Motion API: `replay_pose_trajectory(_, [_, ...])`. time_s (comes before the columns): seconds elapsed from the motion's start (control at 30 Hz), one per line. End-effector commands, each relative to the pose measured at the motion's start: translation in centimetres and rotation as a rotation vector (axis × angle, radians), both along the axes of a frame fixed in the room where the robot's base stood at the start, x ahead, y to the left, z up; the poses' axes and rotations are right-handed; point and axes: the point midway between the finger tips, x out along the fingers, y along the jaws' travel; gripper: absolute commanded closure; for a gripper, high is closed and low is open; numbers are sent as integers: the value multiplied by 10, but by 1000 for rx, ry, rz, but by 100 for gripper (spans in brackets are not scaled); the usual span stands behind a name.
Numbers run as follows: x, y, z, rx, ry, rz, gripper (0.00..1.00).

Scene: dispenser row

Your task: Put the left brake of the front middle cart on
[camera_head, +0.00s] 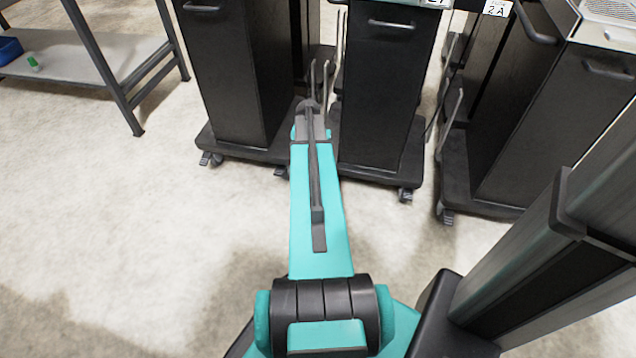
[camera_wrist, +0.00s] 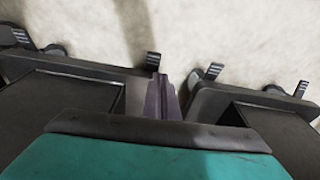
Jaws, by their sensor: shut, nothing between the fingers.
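The front middle cart (camera_head: 382,100) is a tall black cabinet on a dark base. Its right caster (camera_head: 405,194) shows in the head view; its left caster is hidden behind my arm. The wrist view looks down with the floor at the top, so left and right appear swapped. There the middle cart's base (camera_wrist: 75,66) appears to be on the left, with its left brake (camera_wrist: 153,59), a dark ridged pedal, sticking out beside my gripper. My gripper (camera_wrist: 163,84) is shut and empty, by the gap between two bases. Whether it touches the pedal I cannot tell.
The front left cart (camera_head: 235,80) stands close beside the middle one; its brake pedal (camera_wrist: 213,71) is just across the gap in the wrist view. The right cart (camera_head: 550,120) stands at the right. A shelf table (camera_head: 85,58) is at far left. Floor before the carts is clear.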

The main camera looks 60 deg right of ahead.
Motion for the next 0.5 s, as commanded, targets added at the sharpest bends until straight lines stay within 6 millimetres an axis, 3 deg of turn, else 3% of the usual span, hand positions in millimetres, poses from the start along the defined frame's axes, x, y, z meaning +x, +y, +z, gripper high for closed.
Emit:
replay_pose_trajectory(0.03, [-5, -11, -2, -8, -5, -19, 100])
replay_pose_trajectory(0.17, [-11, -22, 2, -18, -12, -41, 100])
replay_pose_trajectory(0.5, [-12, -22, 3, -19, -13, -43, 100])
